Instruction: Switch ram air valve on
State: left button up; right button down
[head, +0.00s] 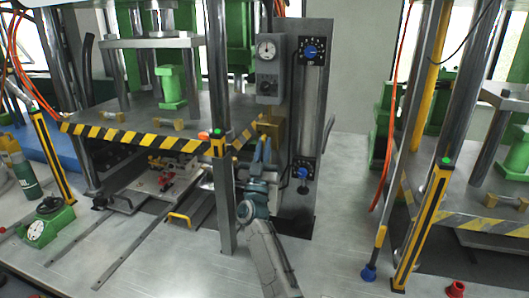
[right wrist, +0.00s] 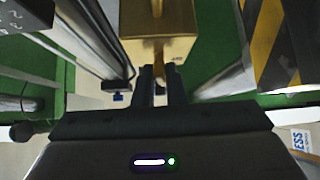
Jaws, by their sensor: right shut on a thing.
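A brass valve block (head: 271,127) is mounted at the press's front right corner, beside the grey control panel. In the right wrist view the brass block (right wrist: 158,48) fills the top middle, and a small brass-coloured lever (right wrist: 159,72) points down from it. My right gripper (head: 262,149) reaches up to the block from below. In the right wrist view its two dark fingers (right wrist: 159,82) are closed around the lever. The lever's exact angle is hard to tell because the fingers partly cover it. My left gripper is not in view.
The grey panel (head: 312,110) with blue knobs (head: 310,52) stands just right of the gripper, with a gauge box (head: 268,68) above. A yellow-black striped press edge (head: 120,137) lies left. A second press (head: 500,185) stands at right. The tabletop between is clear.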

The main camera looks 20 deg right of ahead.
jog(key=shift+m+g+h+b, duration=0.3)
jog(key=shift+m+g+h, duration=0.3)
jog(key=shift+m+h, duration=0.5)
jog(key=c, duration=1.5)
grip_release()
jog(key=shift+c, duration=0.2)
